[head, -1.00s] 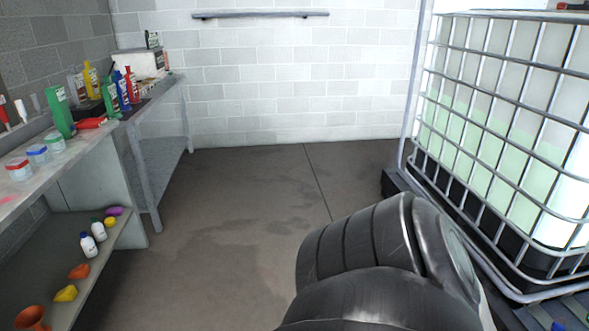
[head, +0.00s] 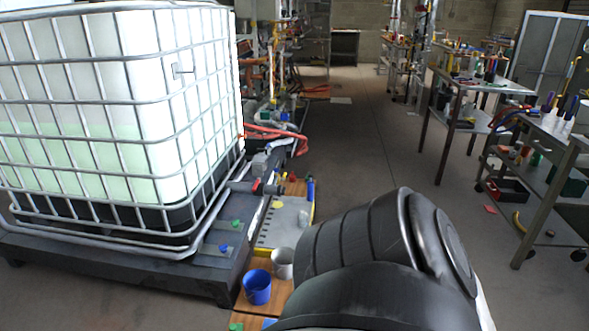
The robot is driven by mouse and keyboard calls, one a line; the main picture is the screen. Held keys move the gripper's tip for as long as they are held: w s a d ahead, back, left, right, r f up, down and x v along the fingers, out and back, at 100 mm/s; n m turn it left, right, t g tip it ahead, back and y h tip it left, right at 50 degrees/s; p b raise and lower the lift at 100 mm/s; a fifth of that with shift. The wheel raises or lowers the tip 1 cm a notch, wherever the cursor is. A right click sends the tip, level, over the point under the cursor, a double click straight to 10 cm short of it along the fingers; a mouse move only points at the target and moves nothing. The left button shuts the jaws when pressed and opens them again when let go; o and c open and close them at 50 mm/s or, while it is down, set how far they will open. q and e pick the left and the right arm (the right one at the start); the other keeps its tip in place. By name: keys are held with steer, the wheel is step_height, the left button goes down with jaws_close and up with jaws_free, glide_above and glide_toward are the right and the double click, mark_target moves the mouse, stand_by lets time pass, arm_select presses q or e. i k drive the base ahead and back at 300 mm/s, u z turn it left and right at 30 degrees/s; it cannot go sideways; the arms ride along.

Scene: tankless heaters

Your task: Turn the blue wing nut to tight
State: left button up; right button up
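I cannot clearly make out a blue wing nut. A small blue object (head: 223,248) sits on the dark platform in front of the caged tank in the head view. It may be the wing nut, but it is too small to tell its shape or how it is turned. A small green object (head: 235,223) lies just beyond it. Neither of my grippers is in view. Only a dark link of my own arm shows at the lower right, and it hides part of the floor.
The caged tank (head: 190,100) fills the left on a dark pallet base. Beside it are a blue bucket (head: 257,287), a grey bucket (head: 283,262) and red hoses (head: 275,130). Workbenches (head: 470,88) stand right. An open floor aisle (head: 365,150) runs between.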

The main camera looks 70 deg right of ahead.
mark_target(223, 248)
steer(key=z, duration=0.3)
steer(key=i, duration=2.8)
steer(key=z, duration=2.65)
steer(key=i, duration=0.9)
steer(key=u, duration=0.85)
